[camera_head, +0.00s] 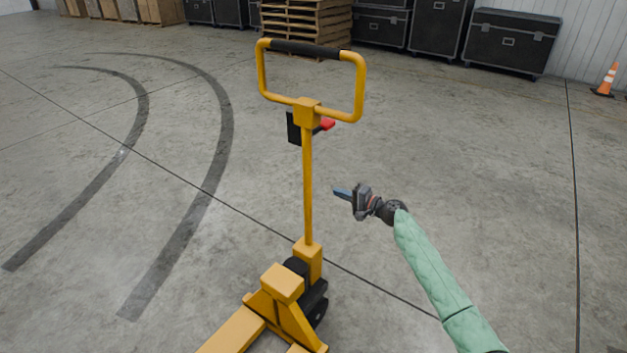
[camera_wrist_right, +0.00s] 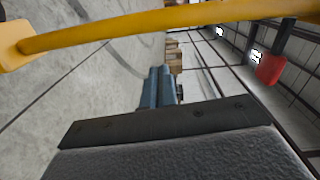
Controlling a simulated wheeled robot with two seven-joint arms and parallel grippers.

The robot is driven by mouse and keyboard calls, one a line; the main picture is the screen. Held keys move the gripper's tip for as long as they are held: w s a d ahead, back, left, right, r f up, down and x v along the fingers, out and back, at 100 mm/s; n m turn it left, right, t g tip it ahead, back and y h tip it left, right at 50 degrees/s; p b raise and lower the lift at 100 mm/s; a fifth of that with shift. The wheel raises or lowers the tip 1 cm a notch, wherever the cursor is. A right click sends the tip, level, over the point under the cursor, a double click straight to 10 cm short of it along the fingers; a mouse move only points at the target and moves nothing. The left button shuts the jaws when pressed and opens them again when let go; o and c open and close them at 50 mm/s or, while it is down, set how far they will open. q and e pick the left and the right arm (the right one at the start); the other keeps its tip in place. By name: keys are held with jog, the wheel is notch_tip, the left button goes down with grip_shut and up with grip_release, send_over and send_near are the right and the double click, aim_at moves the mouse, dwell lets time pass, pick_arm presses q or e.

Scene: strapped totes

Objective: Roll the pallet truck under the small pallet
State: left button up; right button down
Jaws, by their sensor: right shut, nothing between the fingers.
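The yellow pallet truck (camera_head: 307,190) stands on the floor ahead of me. Its shaft is upright, with a looped handle (camera_head: 362,85) and a black grip on top. Its forks run toward me and leave the picture at the bottom. My right gripper (camera_head: 342,193) is shut and empty, just right of the shaft and below the handle loop. In the right wrist view the shut fingers (camera_wrist_right: 160,88) show beneath a yellow bar of the truck (camera_wrist_right: 150,28), with no hold on it. My left gripper is not in view. I cannot pick out a small pallet apart from the stack behind.
A stack of wooden pallets (camera_head: 300,30) stands at the back, with black cases (camera_head: 510,43) to its right and cardboard boxes (camera_head: 155,10) at the far left. An orange cone (camera_head: 607,80) stands at the right. Broad free floor with dark tyre marks surrounds the truck.

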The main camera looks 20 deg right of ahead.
pick_arm(q)
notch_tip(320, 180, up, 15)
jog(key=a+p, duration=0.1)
jog(key=p, duration=0.2)
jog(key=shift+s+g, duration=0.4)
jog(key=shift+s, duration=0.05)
pick_arm(e)
jog(key=w+a+r+m+t, duration=0.1)
jog(key=w+a, duration=0.4)
jog(key=a, duration=0.2)
jog(key=shift+w+r+m+h, duration=0.2)
jog(key=shift+w+m+h, duration=0.15)
jog(key=shift+m+h, duration=0.05)
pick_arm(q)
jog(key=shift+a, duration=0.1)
